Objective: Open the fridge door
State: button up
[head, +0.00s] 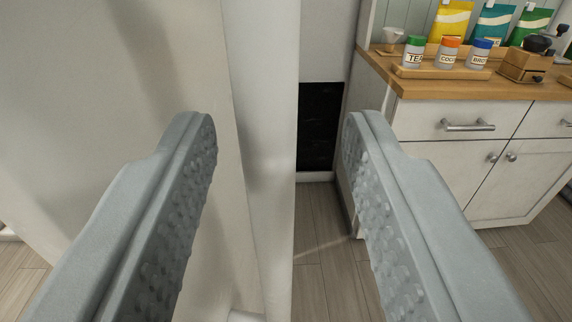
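A large pale, off-white upright panel (110,100) fills the left of the view and looks like the fridge. A smooth white vertical strip (265,120) runs from top to bottom along its right side. I cannot tell whether this strip is the door's edge or a long handle. My gripper (282,125) is open and empty, with its two grey studded fingers wide apart. The strip shows between the fingers, nearer the left one. I see no clear contact, and the depth between fingers and strip is hard to judge. No door gap shows clearly.
A white cabinet (450,165) with a wooden top stands at the right. It carries a tray of labelled jars (440,76), colourful bags (490,25) and a coffee grinder (525,62). A black panel (320,125) shows behind. Wooden floor (325,260) is clear between.

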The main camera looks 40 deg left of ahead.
jog(key=v, duration=1.4)
jog(key=shift+d, duration=0.15)
jog(key=s+a+r+m+t+h, duration=0.1)
jog(key=s+a+r+t, duration=0.2)
jog(key=s+a+r, duration=0.3)
jog(key=s+a+r+t+h, duration=0.1)
jog(key=s+a+r+t, duration=0.2)
jog(key=a+r, duration=0.35)
jog(key=s+a+r+m+t+h, duration=0.2)
jog(key=s+r+h, duration=0.1)
jog(key=s, duration=0.4)
jog(key=s+a+r+m+t+h, duration=0.2)
jog(key=s+h, duration=0.1)
jog(key=s, duration=0.3)
jog(key=s+a+f+m+g+h, duration=0.1)
jog(key=s+a+f, duration=0.1)
jog(key=s+f, duration=0.5)
jog(key=s+a+f+m+g+h, duration=0.1)
jog(key=s+a+f+g+h, duration=0.1)
jog(key=s+f, duration=0.5)
jog(key=s+a+f+m+g+h, duration=0.2)
jog(key=s+f, duration=0.5)
jog(key=s, duration=0.9)
jog(key=shift+a, duration=0.85)
